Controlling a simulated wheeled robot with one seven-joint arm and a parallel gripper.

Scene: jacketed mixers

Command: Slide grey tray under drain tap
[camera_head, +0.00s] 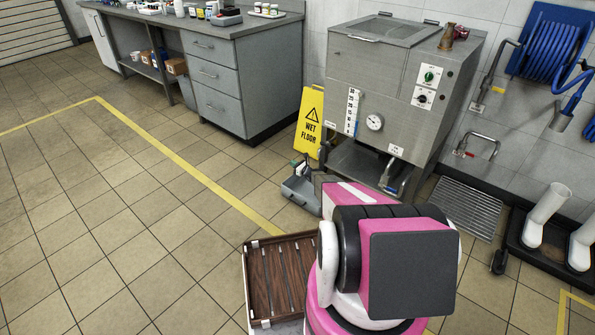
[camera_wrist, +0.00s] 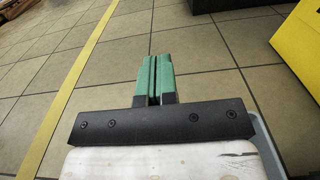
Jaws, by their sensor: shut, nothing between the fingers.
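The grey tray (camera_head: 297,197) is on the tiled floor in front of the steel mixer, left of its drain tap (camera_head: 389,180). My arm hides part of the tray's right side. My gripper (camera_head: 296,161) is by the tray's far left side; I cannot tell if it touches it. In the wrist view its green fingers (camera_wrist: 154,80) are together and empty, over bare floor tiles. A grey rim, seemingly the tray's (camera_wrist: 267,147), shows at the lower right there, partly hidden by the gripper's body.
The mixer (camera_head: 398,80) stands against the wall. A yellow wet floor sign (camera_head: 310,121) is close behind my gripper. A grey drawer bench (camera_head: 213,78) is at the left. A floor grate (camera_head: 468,207) lies right of the mixer. The floor at left is clear.

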